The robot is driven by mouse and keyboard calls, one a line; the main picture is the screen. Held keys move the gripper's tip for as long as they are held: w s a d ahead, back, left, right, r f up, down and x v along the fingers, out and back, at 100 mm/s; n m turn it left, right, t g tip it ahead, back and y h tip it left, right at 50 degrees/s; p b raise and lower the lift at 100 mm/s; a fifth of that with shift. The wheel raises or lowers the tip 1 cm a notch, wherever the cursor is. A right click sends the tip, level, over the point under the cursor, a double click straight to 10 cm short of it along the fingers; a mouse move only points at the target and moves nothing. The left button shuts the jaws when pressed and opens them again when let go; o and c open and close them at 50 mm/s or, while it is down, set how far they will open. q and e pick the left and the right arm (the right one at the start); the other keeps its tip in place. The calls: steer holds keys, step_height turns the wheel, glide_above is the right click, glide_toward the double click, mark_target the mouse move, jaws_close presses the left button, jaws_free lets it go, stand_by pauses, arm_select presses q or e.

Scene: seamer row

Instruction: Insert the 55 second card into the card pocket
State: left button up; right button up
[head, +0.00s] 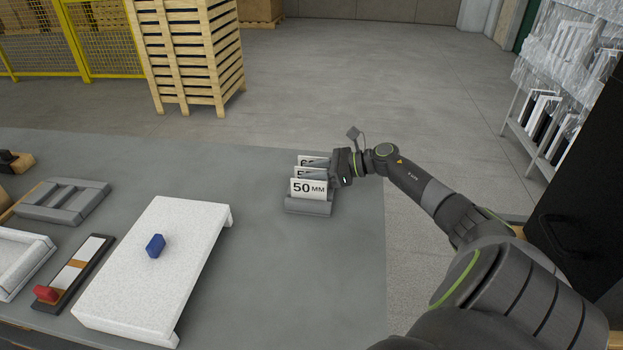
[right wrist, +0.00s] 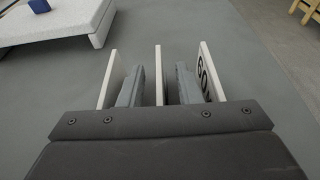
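Several white cards stand upright in a grey rack (head: 308,207) on the table. The front card (head: 309,187) reads "50 MM". Behind it the middle card (head: 304,173) shows only a "5", and the rear card (head: 310,160) a "6"; the rest is covered. My right gripper (head: 338,170) is at the rack from the right. In the right wrist view its two fingers (right wrist: 159,88) stand either side of the middle card (right wrist: 158,76), with gaps, so it is open. No "55 second" label is readable, and I cannot tell which thing is the card pocket. My left gripper is out of view.
Further left are a dark strip (head: 83,270) with white and orange parts, a red piece (head: 46,293) and a grey frame (head: 63,201). Table around the rack is clear.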

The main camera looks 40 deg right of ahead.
steer(key=shift+w+a, duration=0.1)
steer(key=shift+w, duration=0.1)
jaws_close()
